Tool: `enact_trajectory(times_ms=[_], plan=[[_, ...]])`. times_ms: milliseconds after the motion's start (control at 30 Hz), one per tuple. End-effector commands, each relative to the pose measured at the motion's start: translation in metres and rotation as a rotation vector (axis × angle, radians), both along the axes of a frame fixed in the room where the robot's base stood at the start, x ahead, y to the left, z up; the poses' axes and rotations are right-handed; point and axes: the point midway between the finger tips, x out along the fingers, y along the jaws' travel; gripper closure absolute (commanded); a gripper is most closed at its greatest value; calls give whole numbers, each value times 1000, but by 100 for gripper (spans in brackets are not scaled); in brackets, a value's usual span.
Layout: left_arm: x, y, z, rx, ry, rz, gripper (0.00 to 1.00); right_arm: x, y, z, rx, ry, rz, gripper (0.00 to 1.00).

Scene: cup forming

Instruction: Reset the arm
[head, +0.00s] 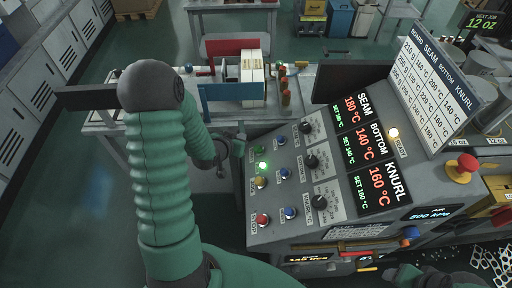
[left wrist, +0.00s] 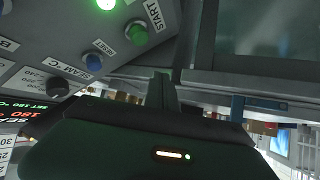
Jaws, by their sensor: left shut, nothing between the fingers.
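My left arm comes in from the left and bends over. Its gripper (head: 238,148) is shut and empty, just left of the control panel (head: 265,236), near the green START button (head: 258,149). In the left wrist view the shut fingers (left wrist: 163,90) point toward the panel edge, apart from the START button (left wrist: 137,33). A green lamp (head: 263,165) on the panel is lit. The displays (head: 370,150) read SEAM 180, BOTTOM 140 and KNURL 160 °C.
The panel carries blue buttons (head: 289,212), a red button (head: 262,219) and black knobs (head: 319,202). A red emergency stop (head: 463,164) and a temperature chart (head: 436,88) stand at the right. Open floor (head: 85,190) lies left.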

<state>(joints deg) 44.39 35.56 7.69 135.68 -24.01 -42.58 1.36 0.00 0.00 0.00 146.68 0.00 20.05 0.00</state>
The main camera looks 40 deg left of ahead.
Motion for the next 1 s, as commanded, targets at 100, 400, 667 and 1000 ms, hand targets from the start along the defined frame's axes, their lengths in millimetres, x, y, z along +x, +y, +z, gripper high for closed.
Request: enact_trajectory(times_ms=[100, 400, 667, 1000], plan=[[0, 0, 0, 0, 0, 0, 100, 0, 0, 0, 0, 0, 0, 35], [-3, -48, 10, 15, 146, -68, 100, 0, 0, 0, 0, 0, 0, 35], [-94, -194, 44, -34, 577, -223, 100, 0, 0, 0, 0, 0, 0, 35], [-130, -224, 50, -67, 684, -266, 100, 0, 0, 0, 0, 0, 0, 35]])
